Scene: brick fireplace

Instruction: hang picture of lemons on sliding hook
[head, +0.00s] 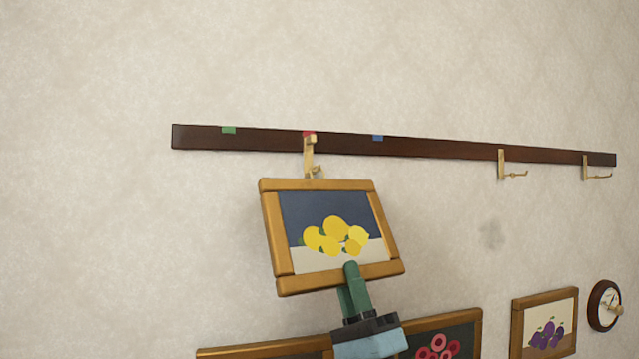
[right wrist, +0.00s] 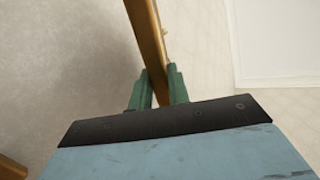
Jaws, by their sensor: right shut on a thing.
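The picture of lemons (head: 328,235), in a wooden frame, is held up in front of the wall, slightly tilted in the head view. My right gripper (head: 352,285) is shut on its lower frame edge. In the right wrist view the green fingers of my right gripper (right wrist: 160,90) pinch the wooden frame (right wrist: 147,40). A brass sliding hook (head: 309,152) hangs from the dark rail (head: 440,149) by a red mark, just above the frame's top edge. The hook's lower end is close to or behind that edge; I cannot tell whether they touch. My left gripper is not in view.
Two more brass hooks (head: 502,165) (head: 587,168) hang on the rail's right part. The rail has green (head: 229,130) and blue (head: 378,138) marks. The wall above is clear.

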